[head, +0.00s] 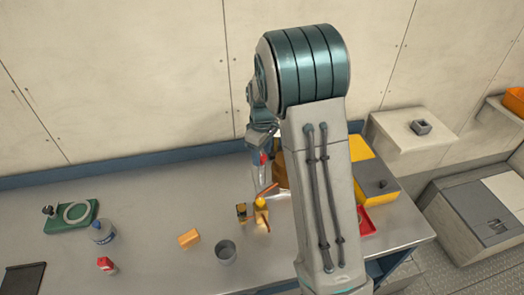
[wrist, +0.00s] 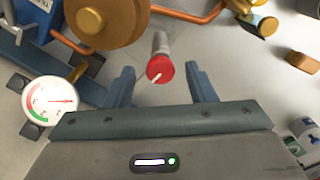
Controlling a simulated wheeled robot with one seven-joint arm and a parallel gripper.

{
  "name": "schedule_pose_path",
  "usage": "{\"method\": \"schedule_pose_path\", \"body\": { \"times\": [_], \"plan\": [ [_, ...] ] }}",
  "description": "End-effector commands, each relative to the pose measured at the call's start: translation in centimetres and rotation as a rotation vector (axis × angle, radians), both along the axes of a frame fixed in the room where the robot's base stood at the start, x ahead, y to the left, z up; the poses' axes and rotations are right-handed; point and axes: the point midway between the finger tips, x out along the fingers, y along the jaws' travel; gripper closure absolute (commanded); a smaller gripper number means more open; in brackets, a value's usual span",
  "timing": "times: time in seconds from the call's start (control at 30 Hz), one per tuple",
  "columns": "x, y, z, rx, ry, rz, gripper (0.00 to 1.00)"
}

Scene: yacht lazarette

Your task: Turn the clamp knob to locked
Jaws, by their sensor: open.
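A red round knob (wrist: 160,68) with a white pointer line on its face tops a pale grey post in the wrist view. I take it for the clamp knob. The pointer slants toward the lower left; no locked mark is readable. My gripper (wrist: 160,82) is open, with one finger on each side of the knob in the picture; no contact is visible, and I cannot tell the depth between them. In the head view, the red knob (head: 262,158) shows small just below my wrist, and my arm hides much of the area to its right.
A white dial gauge (wrist: 50,100), a brass wheel (wrist: 105,20) and copper pipes (wrist: 190,14) lie close to the knob. The bench's middle left is mostly clear.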

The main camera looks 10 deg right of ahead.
Motion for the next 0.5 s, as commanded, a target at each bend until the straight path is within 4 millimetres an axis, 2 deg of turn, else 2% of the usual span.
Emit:
{"method": "schedule_pose_path", "body": {
  "times": [0.33, 0.5],
  "plan": [
    [0.00, 0.00, -0.42, -0.001, -0.001, 0.000, 0.50],
    [0.01, 0.01, -0.40, -0.001, -0.001, 0.001, 0.94]
  ]
}}
